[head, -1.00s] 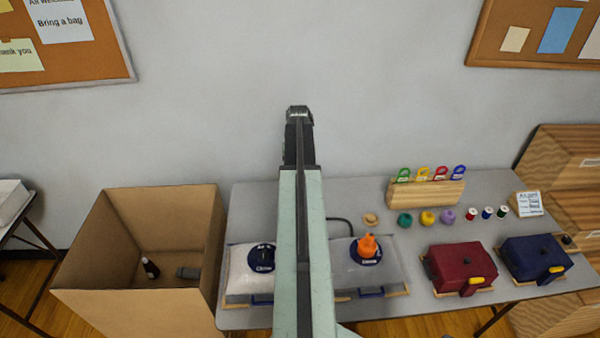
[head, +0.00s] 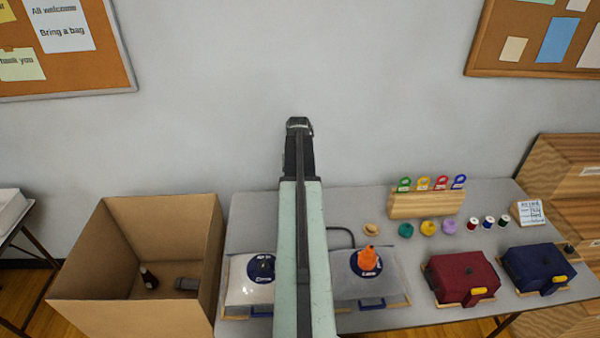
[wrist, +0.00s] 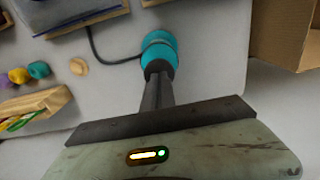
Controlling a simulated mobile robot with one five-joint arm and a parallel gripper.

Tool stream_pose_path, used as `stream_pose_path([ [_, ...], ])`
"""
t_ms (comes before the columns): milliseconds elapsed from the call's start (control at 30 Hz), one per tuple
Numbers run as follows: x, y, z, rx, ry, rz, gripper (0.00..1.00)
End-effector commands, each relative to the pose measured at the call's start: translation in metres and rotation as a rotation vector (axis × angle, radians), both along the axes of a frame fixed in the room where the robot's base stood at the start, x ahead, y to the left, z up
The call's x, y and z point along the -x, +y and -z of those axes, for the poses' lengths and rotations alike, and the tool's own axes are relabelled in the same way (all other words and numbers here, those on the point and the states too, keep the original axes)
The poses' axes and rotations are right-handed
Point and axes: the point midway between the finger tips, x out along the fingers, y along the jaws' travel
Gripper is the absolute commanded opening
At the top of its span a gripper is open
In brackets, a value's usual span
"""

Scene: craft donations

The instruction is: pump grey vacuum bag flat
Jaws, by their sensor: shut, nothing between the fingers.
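The grey bag (head: 398,287) lies on the table with a dark blue valve disc and an orange nozzle (head: 366,261) standing on it. My gripper (head: 298,124) points away from me, shut and empty, high in the head view against the wall. In the wrist view my gripper (wrist: 158,72) overlaps a teal rounded thing (wrist: 160,46), perhaps a pump, beside a black hose (wrist: 98,48). I cannot tell whether they touch. My arm hides that teal thing in the head view. The hose also shows in the head view (head: 345,231), behind the grey bag.
A white bag (head: 238,290) lies left of the grey one; red (head: 462,272) and dark blue (head: 535,262) bags lie right. An open cardboard box (head: 130,318) stands left. A wooden tag rack (head: 427,205), pompoms and spools line the table's back.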

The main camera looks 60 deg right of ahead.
Motion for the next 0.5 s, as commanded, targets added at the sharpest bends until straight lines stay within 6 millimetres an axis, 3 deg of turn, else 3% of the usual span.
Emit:
stream_pose_path([
  [33,0.0,0.0,-0.012,0.0,0.0,0.0,0.0],
  [500,0.0,0.0,-0.066,0.0,0.0,0.0,0.0],
])
